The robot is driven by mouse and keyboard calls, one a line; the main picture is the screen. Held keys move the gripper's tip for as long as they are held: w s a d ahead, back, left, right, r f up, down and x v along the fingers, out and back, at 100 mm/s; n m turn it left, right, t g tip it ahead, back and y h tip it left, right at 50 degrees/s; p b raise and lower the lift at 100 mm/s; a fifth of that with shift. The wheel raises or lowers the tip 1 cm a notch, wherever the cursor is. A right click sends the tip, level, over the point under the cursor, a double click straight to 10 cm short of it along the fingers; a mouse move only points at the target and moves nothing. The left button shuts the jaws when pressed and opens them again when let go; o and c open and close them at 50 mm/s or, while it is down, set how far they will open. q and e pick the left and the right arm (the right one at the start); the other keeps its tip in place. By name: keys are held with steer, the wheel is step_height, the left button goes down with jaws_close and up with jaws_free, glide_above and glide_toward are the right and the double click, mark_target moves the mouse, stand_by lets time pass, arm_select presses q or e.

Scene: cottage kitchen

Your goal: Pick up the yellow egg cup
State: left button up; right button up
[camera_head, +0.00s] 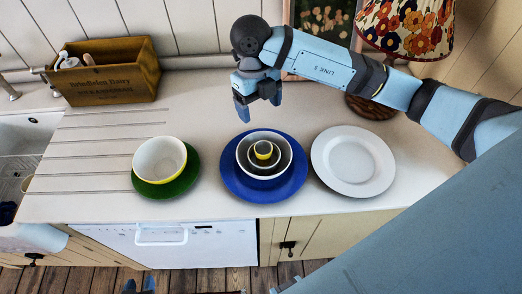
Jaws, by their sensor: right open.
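The yellow egg cup (263,149) is small and sits upright in the middle of a grey bowl (249,160). That bowl is nested in a larger white bowl (241,151) on a blue plate (234,185). My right gripper (257,108) points down above the counter, behind the stack in the picture and a little left of the cup. It is open and empty, apart from the cup and bowls. Only a bit of my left gripper (139,287) shows at the bottom edge, low in front of the counter; its jaws are mostly cut off.
A white bowl with a yellow outside (160,157) stands on a green plate (190,177) at left. A white plate (353,162) lies at right. A wooden box (108,75), a sink (22,150), a picture frame (325,20) and a flowered lamp (405,28) surround the counter.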

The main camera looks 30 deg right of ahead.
steer(key=p, duration=0.1)
glide_above(263, 145)
step_height(263, 145, down, 7)
steer(key=shift+a+r, duration=0.1)
steer(key=shift+a, duration=0.05)
steer(key=f, duration=0.1)
steer(key=s+f+p, duration=0.1)
steer(key=f, duration=0.2)
steer(key=shift+s+a+f+p, duration=0.25)
steer(key=shift+s+a+p, duration=0.05)
steer(key=shift+s+p, duration=0.1)
steer(key=shift+f, duration=0.45)
steer(key=shift+w, duration=0.1)
steer(key=c, duration=1.1)
steer(key=shift+o, duration=0.2)
